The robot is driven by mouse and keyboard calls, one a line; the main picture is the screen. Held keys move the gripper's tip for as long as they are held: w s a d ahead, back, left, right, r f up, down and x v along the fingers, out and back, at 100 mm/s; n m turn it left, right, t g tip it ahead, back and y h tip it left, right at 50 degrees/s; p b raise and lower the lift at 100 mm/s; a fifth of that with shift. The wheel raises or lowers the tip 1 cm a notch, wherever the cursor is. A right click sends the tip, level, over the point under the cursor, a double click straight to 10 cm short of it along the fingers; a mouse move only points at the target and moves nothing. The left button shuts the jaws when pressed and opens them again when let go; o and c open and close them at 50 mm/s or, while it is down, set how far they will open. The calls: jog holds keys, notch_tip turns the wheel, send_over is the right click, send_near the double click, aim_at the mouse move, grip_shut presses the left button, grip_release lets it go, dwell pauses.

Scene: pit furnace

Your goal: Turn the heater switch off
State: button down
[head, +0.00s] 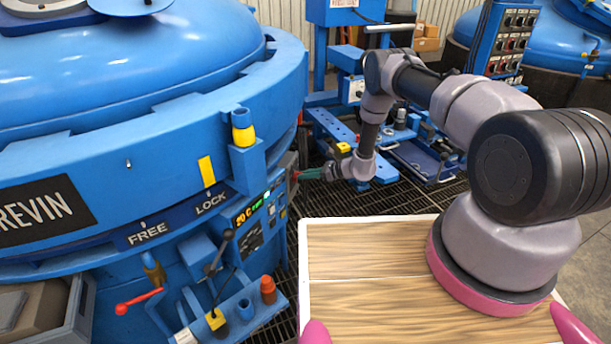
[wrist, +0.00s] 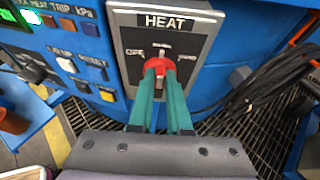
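The heater switch is a red knob (wrist: 158,68) on a grey-framed black panel marked HEAT (wrist: 168,21) in the wrist view. Small position labels sit above the knob; the left one seems to read OFF. My gripper (wrist: 161,72) has its two green fingers at the knob, one on each side of its narrow middle part, with only a small gap between them. The fingers hide part of the knob, so its exact pointing is hard to tell. In the head view my gripper (head: 299,175) reaches left to the side of the blue furnace (head: 130,90); the knob is barely visible there.
A button panel with lit displays (head: 250,210) lies left of the switch. Levers and a blue shelf (head: 235,315) project below it. Black cables (wrist: 265,85) hang to the right in the wrist view. A wooden-topped tray (head: 365,250) is in front of me; grating floor lies beyond.

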jog(key=shift+s+a+f+n+t+h, duration=0.15)
jog(key=shift+s+n+t, duration=0.15)
jog(key=shift+n+t, duration=0.7)
jog(key=shift+s+a+f+n+t+h, duration=0.1)
jog(key=shift+s+n+t, duration=0.15)
jog(key=shift+n+t, duration=0.7)
jog(key=shift+s+a+f+n+t+h, duration=0.15)
jog(key=shift+s+n+t, duration=0.25)
jog(key=shift+n, duration=1.05)
jog(key=shift+w+d, duration=0.1)
jog(key=c, duration=0.9)
grip_release()
jog(key=shift+o, duration=0.2)
jog(key=v, duration=1.1)
jog(key=shift+f, duration=0.15)
